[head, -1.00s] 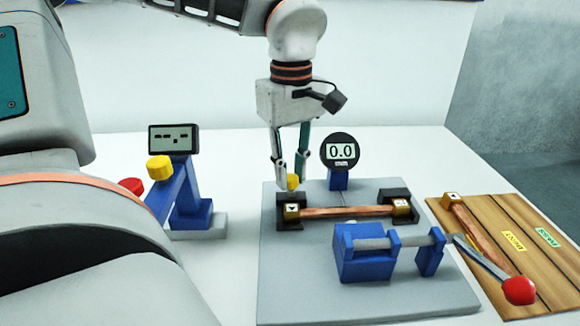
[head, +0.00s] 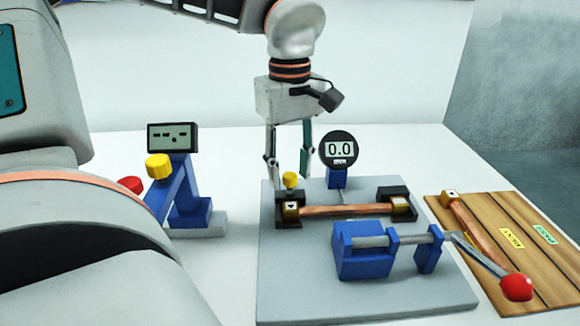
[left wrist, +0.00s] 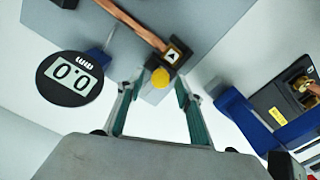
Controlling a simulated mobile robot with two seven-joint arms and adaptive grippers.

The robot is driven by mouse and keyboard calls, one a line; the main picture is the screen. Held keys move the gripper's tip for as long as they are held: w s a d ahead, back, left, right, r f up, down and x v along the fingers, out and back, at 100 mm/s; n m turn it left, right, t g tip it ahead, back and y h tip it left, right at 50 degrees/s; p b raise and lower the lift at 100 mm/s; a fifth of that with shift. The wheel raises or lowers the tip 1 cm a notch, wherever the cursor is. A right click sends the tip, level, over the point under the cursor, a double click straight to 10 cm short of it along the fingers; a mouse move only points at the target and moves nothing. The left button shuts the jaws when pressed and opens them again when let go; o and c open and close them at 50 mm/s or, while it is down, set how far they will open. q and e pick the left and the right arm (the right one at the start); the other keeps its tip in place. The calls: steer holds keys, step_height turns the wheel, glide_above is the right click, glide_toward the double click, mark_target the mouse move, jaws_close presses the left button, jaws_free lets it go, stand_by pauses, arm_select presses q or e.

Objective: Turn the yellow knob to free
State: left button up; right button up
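A small yellow knob (head: 290,180) stands at the left end block of the fixture on the grey plate (head: 300,290). In the left wrist view the yellow knob (left wrist: 161,78) shows beside a block face with a black arrow mark. My left gripper (head: 289,168) is open and empty, its fingers spread either side of the knob and slightly back from it. No contact shows. A copper-coloured bar (head: 345,210) spans the fixture's two end blocks. My right gripper is not in view.
A round gauge (head: 339,149) reading 0.0 stands close to the right of my left gripper. A blue clamp (head: 362,255) has a red-tipped lever (head: 516,288). A blue stand (head: 188,205) with a display, another yellow knob (head: 158,167) and a red knob is left. A wooden board (head: 500,225) lies right.

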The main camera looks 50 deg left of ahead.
mark_target(290, 176)
arm_select(q)
steer(key=shift+r, duration=0.1)
step_height(290, 176, up, 12)
stand_by(0.5)
steer(key=shift+s+d, duration=0.1)
stand_by(0.4)
